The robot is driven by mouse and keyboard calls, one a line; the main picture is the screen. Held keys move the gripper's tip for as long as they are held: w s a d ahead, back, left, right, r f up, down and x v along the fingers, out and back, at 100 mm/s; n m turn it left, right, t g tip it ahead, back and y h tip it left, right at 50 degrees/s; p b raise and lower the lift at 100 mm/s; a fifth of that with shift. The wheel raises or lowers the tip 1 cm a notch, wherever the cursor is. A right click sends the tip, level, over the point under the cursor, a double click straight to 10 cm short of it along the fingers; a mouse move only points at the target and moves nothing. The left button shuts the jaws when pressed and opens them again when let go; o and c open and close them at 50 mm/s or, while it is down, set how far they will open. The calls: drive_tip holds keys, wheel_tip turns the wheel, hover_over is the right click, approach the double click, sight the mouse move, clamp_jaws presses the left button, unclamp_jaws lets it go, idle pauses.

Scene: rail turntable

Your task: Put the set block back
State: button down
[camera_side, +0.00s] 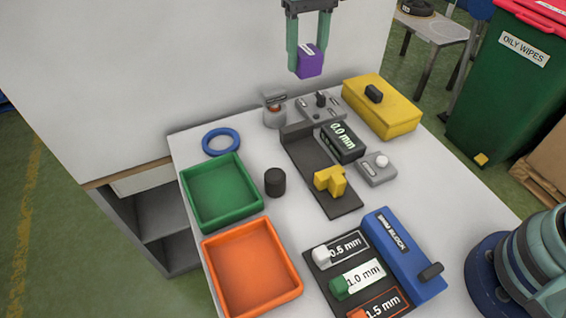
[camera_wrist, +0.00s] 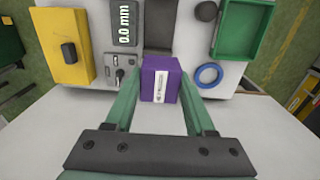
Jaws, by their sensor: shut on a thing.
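A purple block (camera_side: 310,63) with a white label is held between the green fingers of my gripper (camera_side: 309,50), high above the far end of the table in the side view. It also shows in the wrist view (camera_wrist: 172,85), between the two fingertips (camera_wrist: 160,92). My gripper is shut on it, and the block hangs clear of the table. Below and nearer is a dark gauge fixture (camera_side: 315,170) with a yellow stop (camera_side: 331,181) and a display reading 0.0 mm (camera_side: 343,141). The label's text is too small to read.
A yellow box (camera_side: 390,112), grey knob panel (camera_side: 312,113), grey cylinder (camera_side: 273,116) and small button box (camera_side: 377,172) surround the fixture. A blue ring (camera_side: 221,131), green tray (camera_side: 258,206), orange tray (camera_side: 293,290) and black cylinder (camera_side: 275,182) lie left. A blue shim block (camera_side: 400,265) and marked shims stand in front.

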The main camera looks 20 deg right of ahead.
hover_over(259, 158)
drive_tip(key=d, duration=0.1)
drive_tip(key=a, duration=0.1)
wheel_tip(259, 158, down, 20)
drive_tip(key=shift+w+f, duration=0.1)
drive_tip(key=shift+f, duration=0.15)
idle(0.3)
drive_tip(key=shift+f, duration=0.15)
drive_tip(key=shift+c, duration=1.2)
unclamp_jaws()
